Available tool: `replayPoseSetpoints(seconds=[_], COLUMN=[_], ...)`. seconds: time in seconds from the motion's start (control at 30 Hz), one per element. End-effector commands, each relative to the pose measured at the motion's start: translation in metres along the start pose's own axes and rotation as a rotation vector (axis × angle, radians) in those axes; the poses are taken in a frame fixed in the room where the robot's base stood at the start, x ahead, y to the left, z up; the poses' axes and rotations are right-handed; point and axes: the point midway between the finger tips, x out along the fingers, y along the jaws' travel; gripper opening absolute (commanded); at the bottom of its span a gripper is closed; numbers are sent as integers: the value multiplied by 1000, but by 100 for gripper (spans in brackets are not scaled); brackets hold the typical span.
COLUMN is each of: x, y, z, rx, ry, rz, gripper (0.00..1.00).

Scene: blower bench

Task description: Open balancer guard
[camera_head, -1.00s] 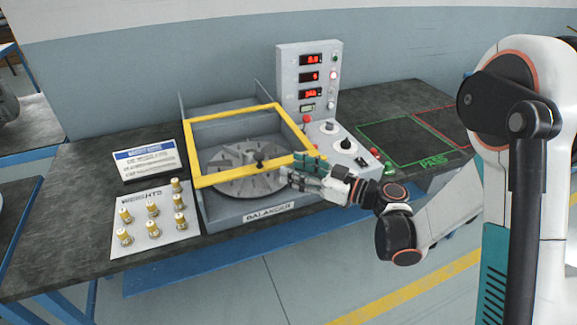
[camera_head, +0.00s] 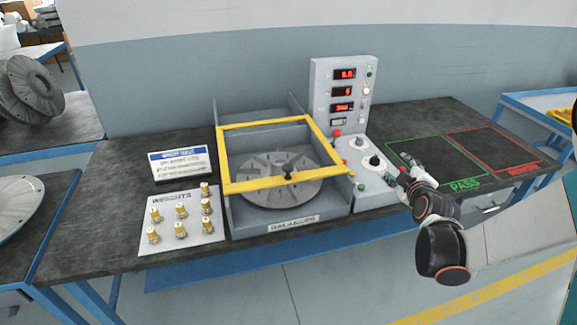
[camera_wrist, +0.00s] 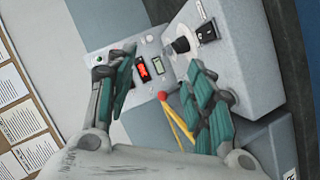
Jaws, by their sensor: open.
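The balancer guard is a yellow rectangular frame (camera_head: 262,186) over the grey balancer box (camera_head: 272,220). Its front bar crosses above a grey disc (camera_head: 262,194) with a dark centre knob (camera_head: 288,170). In the wrist view a piece of the yellow frame (camera_wrist: 176,122) shows between my fingers, farther off. My gripper (camera_head: 397,172) is open and empty, to the right of the guard and apart from it, by the right side of the control panel. Its teal finger pads flank the view in the wrist view (camera_wrist: 160,88).
The control panel (camera_head: 366,164) has a black knob and red buttons, with an upright display (camera_head: 342,98) behind. A weights plate (camera_head: 182,232) and a sign (camera_head: 180,164) stand left. The green PASS area (camera_head: 436,158) and red-outlined area (camera_head: 496,148) are empty.

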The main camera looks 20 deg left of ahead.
Motion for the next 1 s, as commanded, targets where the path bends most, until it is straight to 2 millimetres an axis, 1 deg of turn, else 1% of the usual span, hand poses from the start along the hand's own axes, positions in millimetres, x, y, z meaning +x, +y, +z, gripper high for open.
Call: replayPoseSetpoints(seconds=[0.03,0.1,0.17,0.2,0.27,0.3,0.37,0.43,0.47,0.5,0.57,0.6,0.67,0.7,0.77,0.8,0.9,1.0], x=[2,0,-3,-6,-12,-16,-24,-33,-37,-43,-51,-57,-64,-70,-77,-81,-90,-95], y=[19,44,62,72,84,88,90,85,80,71,52,36,9,-10,-38,-56,-91,-113], z=[3,1,-6,-14,-29,-41,-61,-86,-97,-111,-131,-142,-156,-163,-169,-170,-170,-166], rx=[-108,-268,-409,-504,-647,-743,-887,-1057,-1128,-1221,-1362,-1453,-1583,-1661,-1766,-1825,-1933,-1993], ry=[-11,-16,-10,1,24,45,87,149,179,226,304,364,460,526,624,685,815,897], rz=[84,202,299,361,451,507,588,674,707,750,807,840,881,901,921,930,937,935], gripper=[48,48,48,48,48,48,48,48,48,48,48,48,48,48,48,48,48,48])
